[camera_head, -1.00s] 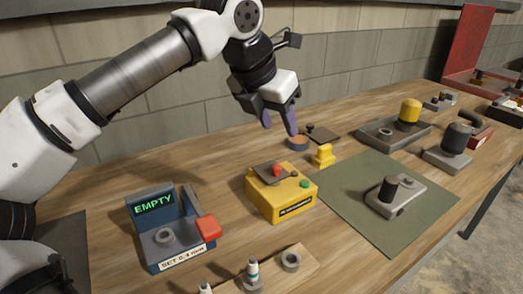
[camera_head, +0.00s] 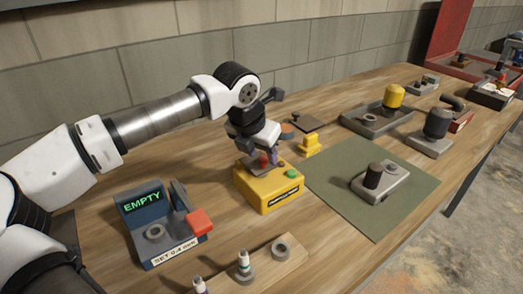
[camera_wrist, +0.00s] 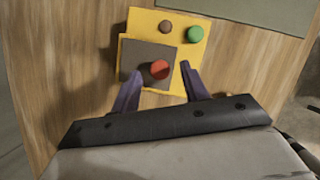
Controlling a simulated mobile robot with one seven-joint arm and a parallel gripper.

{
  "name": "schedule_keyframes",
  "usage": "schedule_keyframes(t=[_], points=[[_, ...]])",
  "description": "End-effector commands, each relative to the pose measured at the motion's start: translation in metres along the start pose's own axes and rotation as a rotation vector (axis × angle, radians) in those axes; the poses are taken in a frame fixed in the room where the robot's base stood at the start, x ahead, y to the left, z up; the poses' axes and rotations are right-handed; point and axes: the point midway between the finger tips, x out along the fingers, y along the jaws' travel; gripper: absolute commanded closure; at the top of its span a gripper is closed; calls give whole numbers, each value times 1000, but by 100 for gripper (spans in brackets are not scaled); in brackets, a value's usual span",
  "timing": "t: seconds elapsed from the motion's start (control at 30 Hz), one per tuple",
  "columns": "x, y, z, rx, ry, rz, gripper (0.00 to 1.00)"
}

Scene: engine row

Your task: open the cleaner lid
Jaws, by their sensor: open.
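The cleaner is a yellow box (camera_head: 268,191) on the wooden bench, with a label on its front. Its dark grey lid (camera_wrist: 138,62) lies flat on top and carries a red knob (camera_wrist: 160,70). A green button (camera_wrist: 195,34) and a small brown knob (camera_wrist: 165,27) are on the yellow top beside the lid. My gripper (camera_head: 261,156) is just above the lid, pointing down. In the wrist view its two purple fingers (camera_wrist: 160,82) are apart, on either side of the red knob. Whether they touch the knob or the lid cannot be told.
A blue device (camera_head: 158,228) reading EMPTY, with a red lever, stands to the left. A yellow stand (camera_head: 311,145) is close behind the cleaner. A green mat (camera_head: 400,215) with a grey part (camera_head: 381,181) lies to the right. A wooden strip (camera_head: 262,268) with small parts is in front.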

Motion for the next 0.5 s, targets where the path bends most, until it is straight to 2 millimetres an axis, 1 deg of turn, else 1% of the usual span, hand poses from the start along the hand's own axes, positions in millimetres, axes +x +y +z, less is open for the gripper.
schedule_keyframes(t=[0.13, 0.37, 0.4, 0.5], points=[[7, 0, 0, 0, 1, -1, 55], [8, 0, 0, 0, 0, 0, 55], [8, 0, 0, 0, 0, 0, 58], [8, 0, 0, 0, 0, 0, 71]])
